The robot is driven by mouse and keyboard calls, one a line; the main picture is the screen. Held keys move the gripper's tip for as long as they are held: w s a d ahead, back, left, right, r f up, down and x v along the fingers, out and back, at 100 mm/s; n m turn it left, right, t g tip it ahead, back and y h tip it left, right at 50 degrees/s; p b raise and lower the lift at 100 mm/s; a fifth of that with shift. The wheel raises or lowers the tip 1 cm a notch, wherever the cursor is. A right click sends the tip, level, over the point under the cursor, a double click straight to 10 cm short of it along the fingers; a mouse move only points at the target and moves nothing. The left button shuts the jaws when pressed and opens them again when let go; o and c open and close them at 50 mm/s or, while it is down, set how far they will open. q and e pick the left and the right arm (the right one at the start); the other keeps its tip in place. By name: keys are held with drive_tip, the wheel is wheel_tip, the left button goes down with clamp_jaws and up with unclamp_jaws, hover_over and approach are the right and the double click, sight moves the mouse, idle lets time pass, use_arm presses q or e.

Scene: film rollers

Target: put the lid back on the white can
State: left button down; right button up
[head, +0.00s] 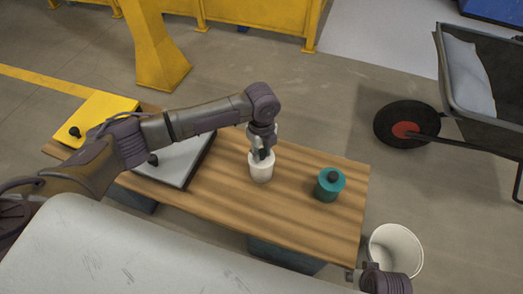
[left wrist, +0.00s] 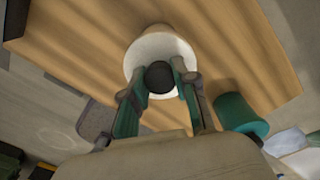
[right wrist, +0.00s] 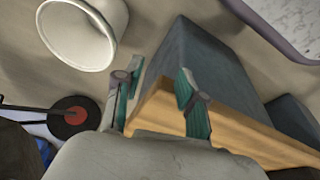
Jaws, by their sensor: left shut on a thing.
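The white can (head: 260,173) stands upright on the wooden table (head: 300,215), near its middle. My left gripper (head: 262,152) points down right above the can's top. In the left wrist view its fingers (left wrist: 160,80) are closed around a dark round knob (left wrist: 159,77), the lid's handle. A pale disc, seemingly the lid (left wrist: 141,60), lies around the knob, over the can. I cannot tell whether the lid touches the can's rim. My right gripper (right wrist: 155,85) is open and empty beside the table's corner; its arm shows at the lower right of the head view.
A teal can with a dark knob (head: 329,185) stands to the right of the white can. A grey-topped box (head: 177,160) and a yellow one (head: 98,118) are on the left. A white bucket (head: 395,250) stands on the floor at the right, below a wheelbarrow (head: 480,80).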

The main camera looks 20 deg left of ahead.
drive_tip(key=shift+s, duration=0.15)
idle(0.5)
drive_tip(key=shift+s+d+f, duration=0.1)
drive_tip(key=shift+s+f, duration=0.1)
drive_tip(key=shift+f, duration=0.45)
drive_tip(key=shift+f, duration=0.1)
drive_tip(key=shift+w, duration=0.25)
use_arm(q)
drive_tip(key=shift+p, duration=0.4)
use_arm(e)
drive_tip(key=shift+s+f, duration=0.35)
drive_tip(key=shift+f, duration=0.4)
drive_tip(key=shift+f, duration=0.15)
use_arm(q)
drive_tip(key=c, duration=0.8)
unclamp_jaws()
use_arm(e)
drive_tip(key=shift+w, duration=0.1)
